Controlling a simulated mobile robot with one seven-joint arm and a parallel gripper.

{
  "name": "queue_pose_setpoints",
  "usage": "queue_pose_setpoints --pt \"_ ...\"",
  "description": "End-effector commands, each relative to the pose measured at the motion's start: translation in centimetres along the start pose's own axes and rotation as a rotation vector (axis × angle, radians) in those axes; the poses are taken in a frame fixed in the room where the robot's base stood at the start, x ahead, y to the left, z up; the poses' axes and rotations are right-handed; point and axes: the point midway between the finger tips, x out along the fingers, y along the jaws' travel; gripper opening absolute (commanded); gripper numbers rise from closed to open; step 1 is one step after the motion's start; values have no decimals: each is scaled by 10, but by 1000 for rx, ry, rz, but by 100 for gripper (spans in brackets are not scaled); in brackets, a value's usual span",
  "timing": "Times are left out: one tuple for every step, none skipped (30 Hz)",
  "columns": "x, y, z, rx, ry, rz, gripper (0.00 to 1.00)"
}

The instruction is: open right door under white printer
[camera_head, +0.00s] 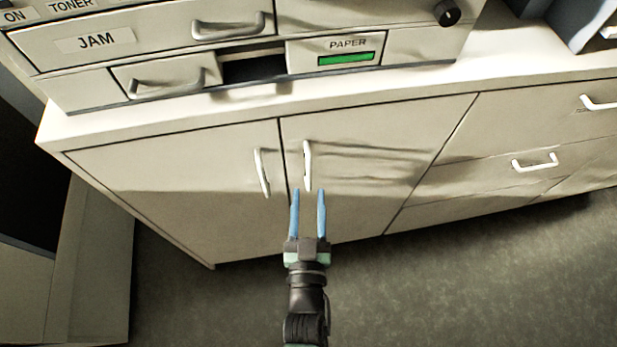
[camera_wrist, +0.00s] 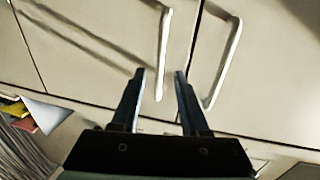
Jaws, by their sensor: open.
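The white printer (camera_head: 210,60) stands on a white cabinet. Under it are two closed doors, the left door (camera_head: 190,195) and the right door (camera_head: 375,150), each with a white vertical bar handle near their shared seam. The right door handle (camera_head: 307,160) is just beyond my fingertips. My gripper (camera_head: 308,191) is open and empty, its blue fingers pointing at that handle. The wrist view looks mirrored in layout: the shadowed right door's handle (camera_wrist: 164,50) has its end between my fingertips (camera_wrist: 160,72), and the left door's handle (camera_wrist: 226,62) is outside them. Contact cannot be told.
The left door handle (camera_head: 262,172) is close beside my left finger. Drawers with handles (camera_head: 535,162) lie to the right. A grey carpet floor (camera_head: 430,280) is open in front. A pale cabinet (camera_head: 90,270) stands at the lower left.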

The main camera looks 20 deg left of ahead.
Motion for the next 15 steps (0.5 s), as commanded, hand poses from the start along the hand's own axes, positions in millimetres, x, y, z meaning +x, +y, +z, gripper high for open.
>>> queue_pose_setpoints --pt "10 0 0 -1 1 0 45" --pt "15 0 -1 -1 2 0 45" --pt "21 0 0 -1 1 -1 45" --pt "25 0 0 -1 1 -1 45" --pt "29 0 0 -1 1 -1 45" --pt "33 0 0 -1 1 -1 45" --pt "36 0 0 0 0 0 45" --pt "38 0 0 0 -1 0 45" --pt "41 0 0 0 0 0 45" --pt "42 0 0 0 -1 0 45" --pt "43 0 0 0 -1 0 45" --pt "44 0 1 0 -2 0 45" --pt "45 0 1 0 -2 0 45" --pt "45 0 1 0 -2 1 45" --pt "45 0 1 0 -2 1 45"
